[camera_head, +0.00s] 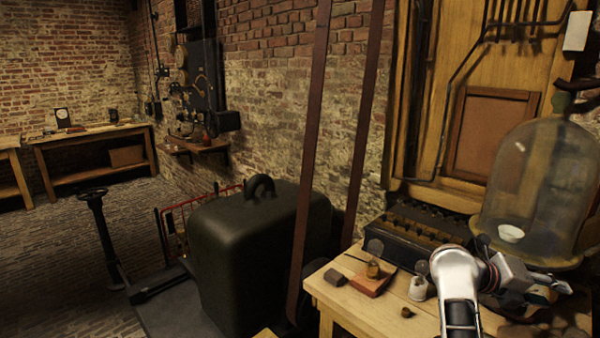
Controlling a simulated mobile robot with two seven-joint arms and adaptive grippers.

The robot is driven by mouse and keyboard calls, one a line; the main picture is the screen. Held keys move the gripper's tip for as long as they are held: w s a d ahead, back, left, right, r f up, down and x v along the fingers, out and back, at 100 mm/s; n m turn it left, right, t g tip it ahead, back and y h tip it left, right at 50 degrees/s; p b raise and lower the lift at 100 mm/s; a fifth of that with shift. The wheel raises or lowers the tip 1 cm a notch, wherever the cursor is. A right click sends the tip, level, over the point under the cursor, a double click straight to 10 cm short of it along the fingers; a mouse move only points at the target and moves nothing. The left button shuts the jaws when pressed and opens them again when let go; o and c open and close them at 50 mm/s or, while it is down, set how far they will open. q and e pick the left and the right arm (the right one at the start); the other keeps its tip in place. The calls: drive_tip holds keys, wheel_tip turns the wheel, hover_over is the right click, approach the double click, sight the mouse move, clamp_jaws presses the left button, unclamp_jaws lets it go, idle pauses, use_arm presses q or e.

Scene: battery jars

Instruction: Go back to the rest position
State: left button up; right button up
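My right arm comes up from the bottom right of the head view, over the wooden workbench (345,308). My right gripper (535,290) is at the end of this arm, low in front of the base of a large glass bell jar (545,170). Its fingers are small and partly mixed with the clutter behind, so I cannot see whether they are open or shut. My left gripper is not in view.
On the bench are a reddish block (371,283), a dark block (335,277), a small white jar (418,289) and a long dark battery box (420,232). A big dark tank (250,250) and two slanting belts stand left. Brick floor (60,270) is open further left.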

drive_tip(key=a+r+n+t+h, duration=0.4)
drive_tip(key=r+n+t+h, duration=0.3)
drive_tip(key=r+n+h, duration=0.15)
drive_tip(key=w+a+f+n+t+y, duration=0.2)
drive_tip(key=a+f+n+t+y, duration=0.3)
drive_tip(key=a+n+t+y, duration=0.5)
drive_tip(key=w+a+f+n+t+y, duration=0.4)
drive_tip(key=a+n+t, duration=0.3)
drive_tip(key=n, duration=0.6)
drive_tip(key=s+a+f+n+g+y, duration=0.35)
drive_tip(key=a+f+n+y, duration=0.2)
drive_tip(key=f, duration=0.45)
drive_tip(key=s+a+f+n+g+y, duration=0.2)
drive_tip(key=s+a+f+n+y, duration=0.3)
drive_tip(key=f, duration=0.4)
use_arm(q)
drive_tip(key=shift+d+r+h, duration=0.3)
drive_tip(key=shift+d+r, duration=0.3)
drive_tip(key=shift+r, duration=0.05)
use_arm(e)
drive_tip(key=s+a+f+n+g, duration=0.1)
drive_tip(key=s+a+f+g, duration=0.1)
drive_tip(key=s+f, duration=0.4)
drive_tip(key=s+a+f+n+g, duration=0.1)
drive_tip(key=s+f+g, duration=0.4)
drive_tip(key=f, duration=0.5)
drive_tip(key=shift+s+a+y, duration=0.3)
drive_tip(key=shift+s+a, duration=0.1)
drive_tip(key=shift+s, duration=0.25)
